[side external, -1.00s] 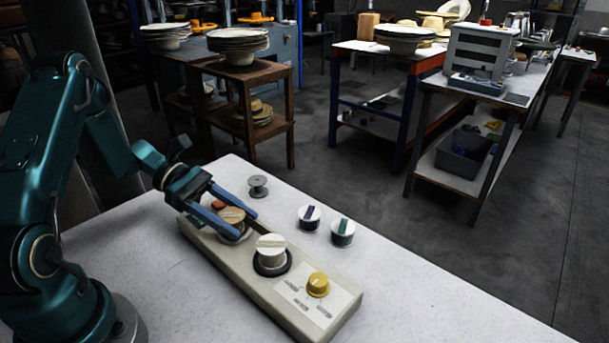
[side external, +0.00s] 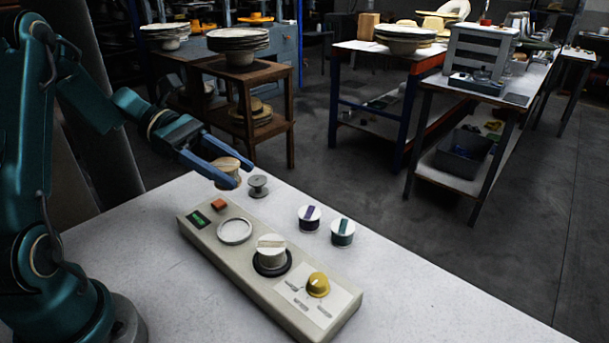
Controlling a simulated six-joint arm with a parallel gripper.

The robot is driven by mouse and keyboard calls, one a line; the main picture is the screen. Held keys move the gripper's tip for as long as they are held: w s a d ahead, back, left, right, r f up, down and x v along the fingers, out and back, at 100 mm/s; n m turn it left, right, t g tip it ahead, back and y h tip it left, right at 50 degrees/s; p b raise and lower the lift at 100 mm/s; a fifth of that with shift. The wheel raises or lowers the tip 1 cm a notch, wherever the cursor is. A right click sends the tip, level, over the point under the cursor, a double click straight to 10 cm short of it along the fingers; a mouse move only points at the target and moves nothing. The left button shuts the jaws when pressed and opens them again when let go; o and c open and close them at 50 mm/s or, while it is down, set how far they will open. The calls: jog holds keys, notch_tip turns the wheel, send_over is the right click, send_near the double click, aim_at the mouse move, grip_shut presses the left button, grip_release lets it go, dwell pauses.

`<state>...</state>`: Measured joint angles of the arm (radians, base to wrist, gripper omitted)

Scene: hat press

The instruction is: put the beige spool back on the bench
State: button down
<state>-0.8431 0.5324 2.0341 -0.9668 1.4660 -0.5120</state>
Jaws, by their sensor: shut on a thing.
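My gripper (side external: 239,174) is shut on the beige spool (side external: 228,164). It holds the spool near the back edge of the white bench (side external: 420,290), just left of a small grey spool (side external: 258,186). The fingers hide part of the beige spool, and I cannot tell whether its bottom touches the bench. On the long beige device (side external: 222,258), the pale round seat (side external: 235,231) near the left end is empty. A cream-topped spool (side external: 271,247) sits on the device's dark round seat.
A purple-marked spool (side external: 309,217) and a green-marked spool (side external: 342,232) stand behind the device. The device also carries an orange button (side external: 218,204), a small green display (side external: 200,219) and a yellow knob (side external: 318,284). The bench's right side is clear.

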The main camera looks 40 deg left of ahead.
jog(key=w+a+f+n+t+y, duration=0.3)
jog(key=w+a+n+t, duration=0.2)
jog(key=w+a, duration=0.45)
send_over(288, 204)
notch_tip(288, 204, down, 7)
jog(key=shift+f, duration=0.1)
jog(key=shift+w+f, duration=0.1)
jog(key=shift+f, duration=1.85)
jog(key=shift+f, duration=0.1)
jog(key=shift+c, duration=1.4)
grip_release()
